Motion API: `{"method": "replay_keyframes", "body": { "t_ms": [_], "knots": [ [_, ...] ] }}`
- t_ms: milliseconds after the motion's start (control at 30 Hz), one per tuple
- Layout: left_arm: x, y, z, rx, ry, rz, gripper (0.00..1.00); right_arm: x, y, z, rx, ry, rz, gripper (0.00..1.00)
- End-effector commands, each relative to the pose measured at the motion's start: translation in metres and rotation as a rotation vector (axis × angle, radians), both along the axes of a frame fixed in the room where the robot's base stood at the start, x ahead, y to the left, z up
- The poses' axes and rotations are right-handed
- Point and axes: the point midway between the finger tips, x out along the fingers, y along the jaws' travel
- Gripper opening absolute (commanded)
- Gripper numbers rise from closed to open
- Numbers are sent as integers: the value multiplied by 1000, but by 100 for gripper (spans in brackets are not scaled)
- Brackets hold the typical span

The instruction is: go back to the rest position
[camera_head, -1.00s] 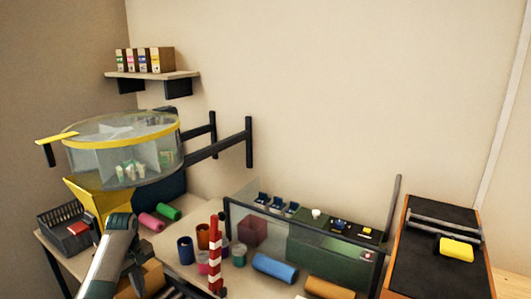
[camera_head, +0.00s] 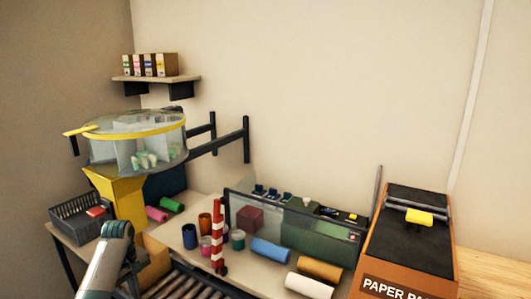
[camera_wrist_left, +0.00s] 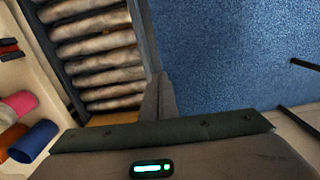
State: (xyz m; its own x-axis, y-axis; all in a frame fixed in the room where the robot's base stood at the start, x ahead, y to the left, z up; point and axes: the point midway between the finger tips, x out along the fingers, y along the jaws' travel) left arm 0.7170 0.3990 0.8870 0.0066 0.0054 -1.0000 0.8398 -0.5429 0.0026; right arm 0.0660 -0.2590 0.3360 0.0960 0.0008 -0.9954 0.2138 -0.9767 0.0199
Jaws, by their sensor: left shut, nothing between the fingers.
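My left arm (camera_head: 108,262) comes in at the lower left of the head view, in front of the table, its elbow-like joint near the yellow hopper. The fingers of my left gripper (camera_wrist_left: 160,92) show in the left wrist view, closed together and empty. In that picture they lie over the side rail of a roller conveyor, beside blue floor. I cannot tell how high above the rail they are. The left gripper's fingers are not clear in the head view. My right gripper is in neither view.
The roller conveyor (camera_head: 190,284) runs along the front of the table. A red-and-white striped post (camera_head: 217,235) stands beside it, near several cups and coloured rolls. A dark basket (camera_head: 82,218) is at left, and an orange paper machine (camera_head: 405,245) is at right. Blue floor (camera_wrist_left: 230,55) is clear.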

Motion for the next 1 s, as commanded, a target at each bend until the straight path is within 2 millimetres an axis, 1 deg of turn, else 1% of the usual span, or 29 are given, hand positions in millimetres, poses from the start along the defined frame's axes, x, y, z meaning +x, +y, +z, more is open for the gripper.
{"method": "replay_keyframes", "body": {
  "t_ms": [167, 367, 567, 667, 767, 900, 967, 1000],
  "knots": [
    [-8, -4, -12, 11, -4, -34, 0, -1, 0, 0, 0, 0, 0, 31],
    [-21, -12, -31, 26, -12, -91, 0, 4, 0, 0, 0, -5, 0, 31],
    [-43, -25, -59, 47, -26, -183, 0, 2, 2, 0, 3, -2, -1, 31],
    [-62, -33, -77, 61, -34, -246, 0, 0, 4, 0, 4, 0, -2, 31],
    [-88, -46, -99, 75, -46, -331, 0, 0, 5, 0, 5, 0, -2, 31],
    [-133, -67, -127, 92, -69, -465, 0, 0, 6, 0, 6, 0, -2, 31],
    [-153, -76, -136, 99, -81, -520, 0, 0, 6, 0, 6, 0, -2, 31],
    [-167, -81, -141, 103, -88, -556, 0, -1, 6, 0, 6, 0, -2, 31]
  ]
}}
